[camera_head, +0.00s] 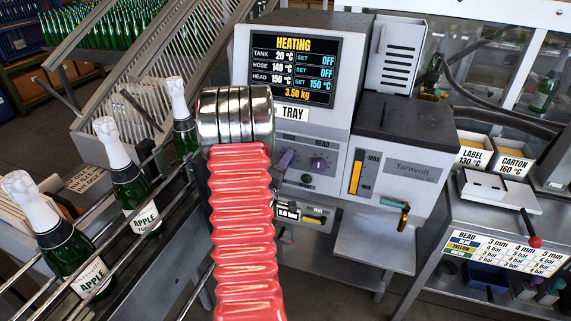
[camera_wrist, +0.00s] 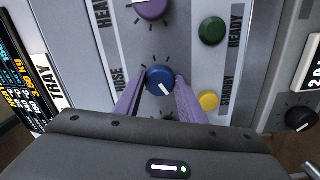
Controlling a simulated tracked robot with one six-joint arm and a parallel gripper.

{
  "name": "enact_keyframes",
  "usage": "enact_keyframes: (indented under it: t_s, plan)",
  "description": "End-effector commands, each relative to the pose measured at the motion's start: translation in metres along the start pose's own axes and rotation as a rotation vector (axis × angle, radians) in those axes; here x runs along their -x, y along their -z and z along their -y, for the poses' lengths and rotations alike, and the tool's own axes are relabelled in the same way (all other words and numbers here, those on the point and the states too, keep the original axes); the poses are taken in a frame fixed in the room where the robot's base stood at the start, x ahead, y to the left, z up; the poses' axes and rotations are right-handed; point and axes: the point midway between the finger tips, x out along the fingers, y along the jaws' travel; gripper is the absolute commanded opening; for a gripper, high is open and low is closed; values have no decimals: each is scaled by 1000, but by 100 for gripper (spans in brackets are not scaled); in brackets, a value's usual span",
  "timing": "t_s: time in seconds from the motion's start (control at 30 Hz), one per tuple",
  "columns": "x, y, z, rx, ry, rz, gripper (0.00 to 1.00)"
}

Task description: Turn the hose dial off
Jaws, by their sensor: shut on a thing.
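The hose dial (camera_wrist: 158,76) is a round blue knob beside the HOSE label in the wrist view. Its white pointer line points to the lower right of that picture. My gripper (camera_wrist: 160,84) has its two purple fingers on either side of the knob, shut on it. The heating display (camera_head: 293,67) reads hose 140 °C, set OFF; tank 20 °C, set OFF; head 150 °C, set 150 °C.
The purple head dial (camera_wrist: 151,8) is close by; it also shows in the head view (camera_head: 319,166). Capped bottles (camera_head: 130,184) stand on the rails at left.

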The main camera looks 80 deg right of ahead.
Motion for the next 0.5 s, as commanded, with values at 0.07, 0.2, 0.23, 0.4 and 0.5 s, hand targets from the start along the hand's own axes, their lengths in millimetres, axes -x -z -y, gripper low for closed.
enact_keyframes:
  t_s: [0.07, 0.2, 0.23, 0.4, 0.5]
  plan:
    - [3, 0, 6, 7, 15, -2, 14]
    - [3, 0, 6, 7, 16, -3, 14]
    - [3, 0, 6, 7, 16, -3, 14]
    - [2, 0, 6, 5, 14, -3, 45]
    - [2, 0, 4, 4, 11, -3, 52]
